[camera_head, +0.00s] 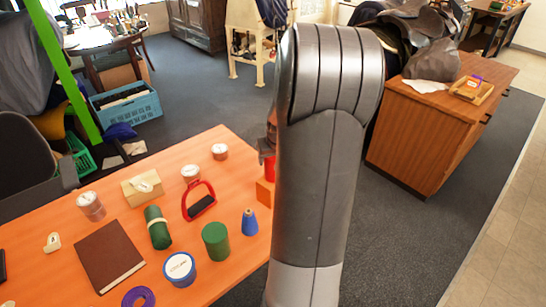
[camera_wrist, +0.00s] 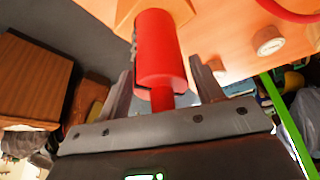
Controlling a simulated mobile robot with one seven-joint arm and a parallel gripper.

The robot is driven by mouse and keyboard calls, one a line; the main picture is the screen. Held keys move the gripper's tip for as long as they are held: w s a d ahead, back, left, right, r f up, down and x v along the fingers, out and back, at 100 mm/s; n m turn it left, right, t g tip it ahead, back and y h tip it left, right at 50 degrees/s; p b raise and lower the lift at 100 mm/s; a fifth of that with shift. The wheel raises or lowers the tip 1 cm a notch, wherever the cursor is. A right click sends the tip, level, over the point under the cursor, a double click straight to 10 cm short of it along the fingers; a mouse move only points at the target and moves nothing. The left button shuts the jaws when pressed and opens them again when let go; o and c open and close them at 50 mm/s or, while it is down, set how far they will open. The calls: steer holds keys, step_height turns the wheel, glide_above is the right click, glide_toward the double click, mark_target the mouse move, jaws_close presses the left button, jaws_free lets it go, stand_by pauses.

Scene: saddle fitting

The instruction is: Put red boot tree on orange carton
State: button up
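The red boot tree (camera_wrist: 160,50) is between the two fingers of my gripper (camera_wrist: 162,68) in the wrist view. The fingers flank its wide part closely and appear shut on it; its narrower red end points toward the palm. The orange carton (camera_wrist: 126,10) shows just beyond the far end of the boot tree. In the head view, a little of the red boot tree (camera_head: 267,167) shows left of my arm, directly above the orange carton (camera_head: 265,193). I cannot tell whether the two touch. My arm hides part of the carton.
The orange table (camera_head: 225,278) also holds a red stirrup (camera_head: 186,208), a blue cone (camera_head: 249,223), a green cylinder (camera_head: 216,241), a blue-rimmed tin (camera_head: 180,269) and a brown book (camera_head: 109,257). A wooden cabinet (camera_head: 420,140) stands to the right across clear floor.

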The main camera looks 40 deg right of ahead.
steer(key=shift+o, duration=1.1)
steer(key=shift+r, duration=0.1)
steer(key=v, duration=1.2)
steer(key=s+a+r+n, duration=0.1)
steer(key=s+a+r, duration=0.15)
steer(key=a, duration=0.75)
steer(key=s+a+r+n, duration=0.1)
steer(key=a+r+n, duration=0.15)
steer(key=a, duration=0.65)
steer(key=s+a+r+n+t+y, duration=0.1)
steer(key=s+a, duration=1)
steer(key=a, duration=0.1)
steer(key=shift+y, duration=0.4)
